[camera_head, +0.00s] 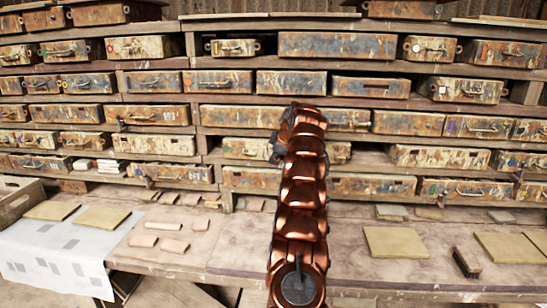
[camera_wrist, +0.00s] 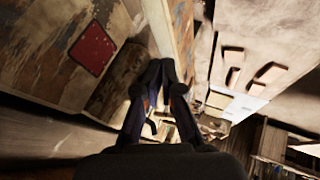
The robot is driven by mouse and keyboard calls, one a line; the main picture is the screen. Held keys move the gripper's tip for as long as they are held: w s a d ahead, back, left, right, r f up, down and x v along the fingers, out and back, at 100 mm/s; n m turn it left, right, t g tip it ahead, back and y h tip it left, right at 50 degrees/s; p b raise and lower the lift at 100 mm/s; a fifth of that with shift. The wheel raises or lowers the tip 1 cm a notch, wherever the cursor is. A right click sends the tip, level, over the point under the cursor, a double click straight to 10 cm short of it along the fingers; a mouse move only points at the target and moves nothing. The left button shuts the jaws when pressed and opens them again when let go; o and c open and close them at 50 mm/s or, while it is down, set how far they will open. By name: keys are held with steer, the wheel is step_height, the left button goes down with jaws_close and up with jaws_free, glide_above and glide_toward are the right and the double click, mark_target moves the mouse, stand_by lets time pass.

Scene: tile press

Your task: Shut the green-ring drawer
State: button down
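No green ring shows clearly enough for me to say which drawer carries it. Weathered drawers fill the rack in the head view; one at lower right (camera_head: 466,190) has a small greenish mark, but its shape is too small to tell. My gripper (camera_wrist: 161,66) shows in the wrist view with its two dark fingertips together and nothing seen between them. It is beside a worn drawer with a red square mark (camera_wrist: 91,48); contact cannot be told.
A workbench (camera_head: 345,238) runs below the rack, with flat tan tiles (camera_head: 396,242), small pinkish pieces (camera_head: 173,245) and a dark brush (camera_head: 466,262). A white sheet (camera_head: 60,250) and a wooden crate (camera_head: 18,203) are at left. Shelf edges lie close around my arm's end.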

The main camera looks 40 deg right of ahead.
steer(key=shift+s+f+b, duration=0.1)
steer(key=shift+f+b, duration=0.2)
steer(key=shift+b, duration=0.15)
steer(key=s+a+r+b, duration=0.4)
steer(key=s+r+b, duration=0.1)
steer(key=s+r, duration=0.3)
steer(key=shift+s+a+r, duration=0.15)
steer(key=shift+r, duration=0.15)
stand_by(0.5)
steer(key=shift+a, duration=0.1)
